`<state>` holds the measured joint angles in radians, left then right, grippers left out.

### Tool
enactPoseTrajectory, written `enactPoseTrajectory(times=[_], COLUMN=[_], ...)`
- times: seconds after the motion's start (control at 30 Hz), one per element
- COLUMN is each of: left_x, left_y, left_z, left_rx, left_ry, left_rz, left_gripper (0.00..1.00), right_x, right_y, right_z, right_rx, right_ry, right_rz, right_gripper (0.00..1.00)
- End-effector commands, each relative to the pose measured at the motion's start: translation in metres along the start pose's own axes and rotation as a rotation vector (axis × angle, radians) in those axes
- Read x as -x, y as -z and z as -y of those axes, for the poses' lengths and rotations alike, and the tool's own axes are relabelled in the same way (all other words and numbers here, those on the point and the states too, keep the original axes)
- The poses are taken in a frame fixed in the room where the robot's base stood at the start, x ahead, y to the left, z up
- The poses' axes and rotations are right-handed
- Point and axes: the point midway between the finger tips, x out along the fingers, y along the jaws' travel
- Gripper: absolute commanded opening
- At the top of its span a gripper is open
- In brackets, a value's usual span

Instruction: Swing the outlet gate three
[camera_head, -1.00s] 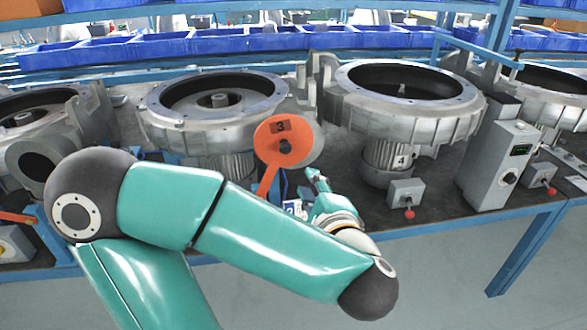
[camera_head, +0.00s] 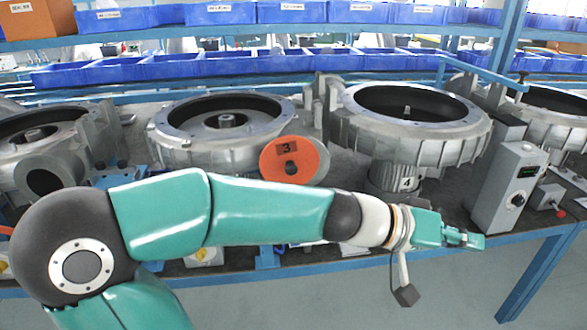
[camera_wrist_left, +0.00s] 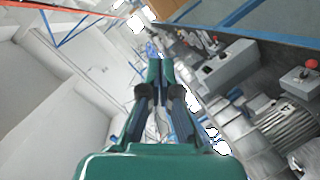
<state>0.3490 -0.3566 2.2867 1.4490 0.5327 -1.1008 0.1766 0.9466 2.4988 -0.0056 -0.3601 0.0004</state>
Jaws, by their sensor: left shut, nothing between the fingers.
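Outlet gate three is an orange disc (camera_head: 288,160) marked 3. It sits in front of a grey round outlet flange, whose rim (camera_head: 322,166) shows at its right. The gate's lower part and any lever are hidden behind my left arm. My left gripper (camera_head: 472,240) is shut and empty, to the right of the gate and well apart from it. It points right, near the bench's front edge, below the blower marked 4. In the left wrist view its closed fingers (camera_wrist_left: 160,68) show with nothing between them. My right gripper is not in view.
Blower four (camera_head: 415,125) and the blower behind gate three (camera_head: 222,125) stand on the bench. A grey control box (camera_head: 508,190) stands right of my gripper, with a small red-knobbed box (camera_head: 548,196) beyond. Blue bins (camera_head: 290,62) line the back. The floor in front is clear.

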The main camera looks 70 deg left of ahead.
Motion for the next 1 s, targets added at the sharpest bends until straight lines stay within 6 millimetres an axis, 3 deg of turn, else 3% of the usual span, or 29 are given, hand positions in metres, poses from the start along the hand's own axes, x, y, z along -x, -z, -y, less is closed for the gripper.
enactPoseTrajectory(times=[0.03, 0.2, 0.5, 0.8, 1.0], left_x=[0.014, 0.066, 0.174, 0.302, 0.366], left_y=[0.016, 0.055, 0.098, 0.112, 0.099], left_z=[0.007, 0.021, 0.07, 0.144, 0.167], left_rx=[0.089, 0.32, 0.481, 0.513, 0.551], left_ry=[-0.029, -0.123, -0.065, 0.294, 0.475], left_rz=[-0.025, -0.075, -0.255, -0.588, -0.74], left_gripper=[0.0, 0.0, 0.0, 0.0, 0.0], right_x=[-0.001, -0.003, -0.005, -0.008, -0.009], right_y=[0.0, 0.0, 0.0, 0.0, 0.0], right_z=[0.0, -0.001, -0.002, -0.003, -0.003], right_rx=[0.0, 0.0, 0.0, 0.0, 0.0], right_ry=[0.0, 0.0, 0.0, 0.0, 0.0], right_rz=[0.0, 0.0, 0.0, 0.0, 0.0], right_gripper=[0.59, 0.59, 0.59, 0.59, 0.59])
